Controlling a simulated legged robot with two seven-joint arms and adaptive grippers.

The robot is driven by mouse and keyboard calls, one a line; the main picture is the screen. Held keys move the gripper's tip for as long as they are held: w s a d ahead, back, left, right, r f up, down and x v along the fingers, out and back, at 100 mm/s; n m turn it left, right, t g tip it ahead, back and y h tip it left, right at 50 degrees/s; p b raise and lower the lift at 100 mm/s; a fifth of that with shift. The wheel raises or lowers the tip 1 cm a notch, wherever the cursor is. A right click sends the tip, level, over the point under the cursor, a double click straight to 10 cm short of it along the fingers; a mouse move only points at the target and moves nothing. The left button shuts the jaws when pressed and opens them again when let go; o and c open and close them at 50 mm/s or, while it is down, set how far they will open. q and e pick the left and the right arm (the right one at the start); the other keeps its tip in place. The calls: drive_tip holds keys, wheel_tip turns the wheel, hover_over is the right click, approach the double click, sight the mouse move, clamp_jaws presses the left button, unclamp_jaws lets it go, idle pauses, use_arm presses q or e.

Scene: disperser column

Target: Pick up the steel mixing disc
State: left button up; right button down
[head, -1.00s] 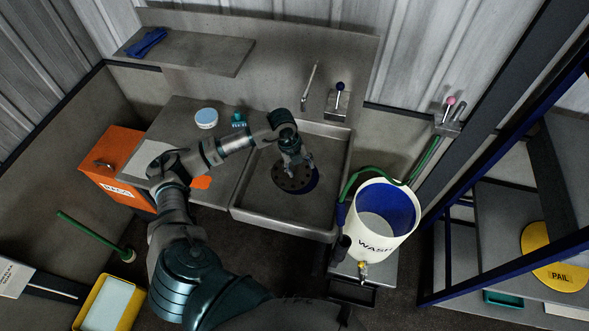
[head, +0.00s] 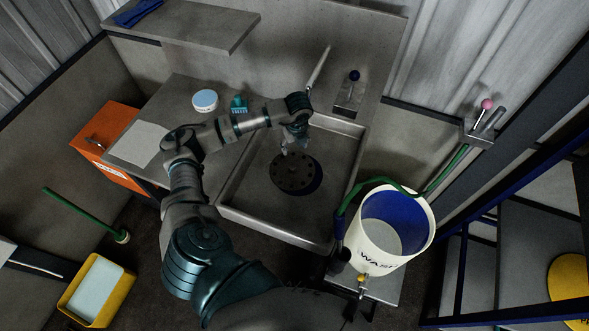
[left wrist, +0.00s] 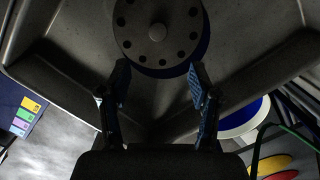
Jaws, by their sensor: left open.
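The steel mixing disc (head: 296,175) is a dark round plate with a ring of holes and a central hub. It lies in the sink basin (head: 262,205). In the left wrist view the disc (left wrist: 157,42) is at the top, partly cut off by the frame edge. My left gripper (head: 295,147) is at the disc's far edge in the head view. In the left wrist view its two fingers (left wrist: 159,78) are spread apart with nothing between them, and the disc lies beyond the tips. My right gripper is not in view.
The sink's raised rim (head: 275,231) surrounds the disc. A white wash bucket (head: 382,250) with a green hose (head: 390,184) stands to the right. A white-lidded tub (head: 205,100) and a teal brush (head: 239,104) are on the counter left of the sink.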

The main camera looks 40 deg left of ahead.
use_arm(q)
hover_over(292, 165)
drive_tip(key=d, duration=0.1)
wheel_tip(292, 165, down, 9)
drive_tip(key=shift+f, duration=0.2)
drive_tip(key=shift+a+f+p, duration=0.2)
drive_tip(key=shift+a+f, duration=0.05)
drive_tip(key=shift+f, duration=1.15)
drive_tip(key=shift+a+f+p, duration=0.2)
drive_tip(key=shift+f, duration=1.15)
drive_tip(key=shift+r, duration=0.1)
clamp_jaws()
